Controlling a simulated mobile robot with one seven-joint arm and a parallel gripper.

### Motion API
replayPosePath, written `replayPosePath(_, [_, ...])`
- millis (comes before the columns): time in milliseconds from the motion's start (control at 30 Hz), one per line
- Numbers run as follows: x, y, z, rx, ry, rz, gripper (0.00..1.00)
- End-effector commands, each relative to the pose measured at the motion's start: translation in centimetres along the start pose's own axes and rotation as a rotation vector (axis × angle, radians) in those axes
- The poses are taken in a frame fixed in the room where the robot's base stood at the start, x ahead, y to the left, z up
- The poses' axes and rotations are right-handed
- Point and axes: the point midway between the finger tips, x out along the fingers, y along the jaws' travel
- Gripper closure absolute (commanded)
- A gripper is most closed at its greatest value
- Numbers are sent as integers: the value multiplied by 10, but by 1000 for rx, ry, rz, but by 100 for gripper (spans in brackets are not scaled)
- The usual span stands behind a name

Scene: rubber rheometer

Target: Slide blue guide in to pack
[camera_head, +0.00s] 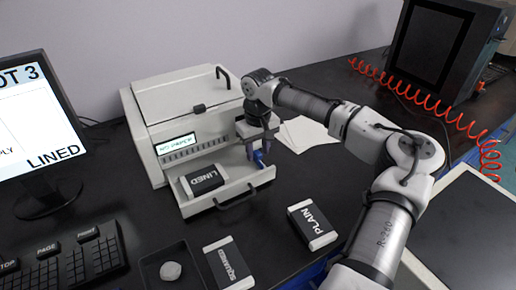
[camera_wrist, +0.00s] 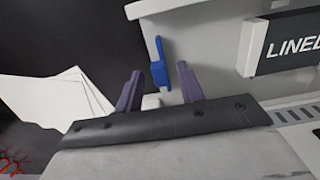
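The blue guide (camera_head: 259,159) is a small upright tab at the right end of the pulled-out drawer (camera_head: 236,183). In the wrist view the blue guide (camera_wrist: 160,65) appears between my two purple fingers, with a gap on each side. My gripper (camera_head: 256,149) is open and empty, pointing down at the drawer's right end; its fingers also show in the wrist view (camera_wrist: 160,72). The dark pack labelled LINED (camera_head: 203,182) lies in the drawer's left part, apart from the guide. It also shows at the right of the wrist view (camera_wrist: 285,45).
The drawer belongs to a white instrument (camera_head: 180,115) with a handled lid. A PLAIN pack (camera_head: 312,224) and a SQUARED pack (camera_head: 228,264) lie on the black bench in front. White sheets (camera_head: 303,132) lie to the right. A monitor (camera_head: 35,120) reads LINED.

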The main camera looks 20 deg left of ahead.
Motion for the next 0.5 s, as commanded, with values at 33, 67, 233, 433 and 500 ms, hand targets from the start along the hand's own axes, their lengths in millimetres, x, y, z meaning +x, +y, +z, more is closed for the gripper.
replayPosePath(33, [0,0,0,0,0,0,62])
replayPosePath(67, [0,0,0,0,0,0,62])
replayPosePath(233, [0,0,0,0,0,0,74])
replayPosePath(433, [0,0,0,0,0,0,100])
replayPosePath(500, [0,0,0,0,0,0,100])
